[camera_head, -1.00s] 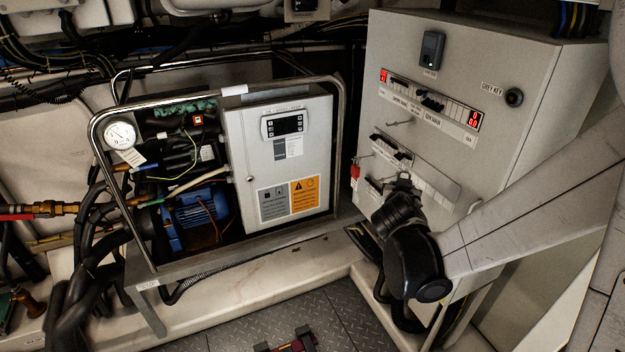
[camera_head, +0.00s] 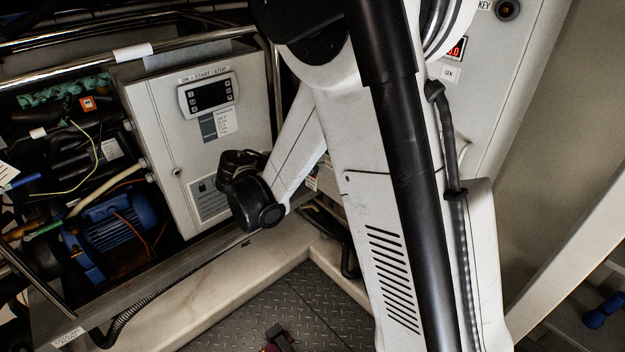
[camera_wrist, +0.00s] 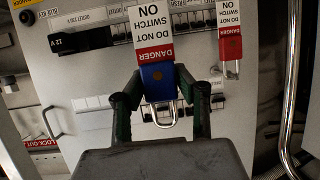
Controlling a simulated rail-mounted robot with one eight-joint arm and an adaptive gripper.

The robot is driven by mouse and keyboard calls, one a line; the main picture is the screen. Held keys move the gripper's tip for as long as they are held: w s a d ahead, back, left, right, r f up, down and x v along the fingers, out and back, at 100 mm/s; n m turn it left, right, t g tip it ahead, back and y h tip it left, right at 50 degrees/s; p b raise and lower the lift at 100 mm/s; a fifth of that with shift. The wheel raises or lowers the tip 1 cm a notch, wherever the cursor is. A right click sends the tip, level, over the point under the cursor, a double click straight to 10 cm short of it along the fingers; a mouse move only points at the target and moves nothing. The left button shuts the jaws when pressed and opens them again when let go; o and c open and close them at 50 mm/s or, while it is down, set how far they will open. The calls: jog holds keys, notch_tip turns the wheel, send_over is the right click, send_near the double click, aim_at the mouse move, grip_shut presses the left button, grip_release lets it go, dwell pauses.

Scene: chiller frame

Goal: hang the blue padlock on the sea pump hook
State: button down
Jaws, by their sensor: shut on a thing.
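My gripper (camera_wrist: 160,86) shows in the wrist view with its two dark green fingers closed on the sides of the blue padlock (camera_wrist: 157,76). The padlock's silver shackle (camera_wrist: 163,116) points toward the bottom of that picture. A red and white danger tag (camera_wrist: 152,27) hangs off the padlock's other side, its text upside down. I cannot make out the sea pump hook in either current view.
In the wrist view, a switch panel (camera_wrist: 75,80) lies beyond the gripper, with a second danger tag (camera_wrist: 229,35) and a metal rail (camera_wrist: 290,85) at right. In the head view, the grey control box (camera_head: 190,130) stands left, behind a tubular frame; deck plate (camera_head: 300,305) lies below.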

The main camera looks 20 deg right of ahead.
jog(key=shift+s+d+f+m+g, duration=0.3)
jog(key=shift+m+g, duration=0.1)
jog(key=shift+g, duration=0.1)
jog(key=r+x, duration=0.2)
jog(key=x, duration=0.7)
jog(key=shift+w+d+b, duration=0.15)
jog(key=shift+d+b, duration=0.25)
jog(key=shift+d, duration=0.1)
dwell(0.4)
dwell(0.7)
jog(key=c, duration=1.2)
grip_release()
jog(key=shift+c, duration=0.2)
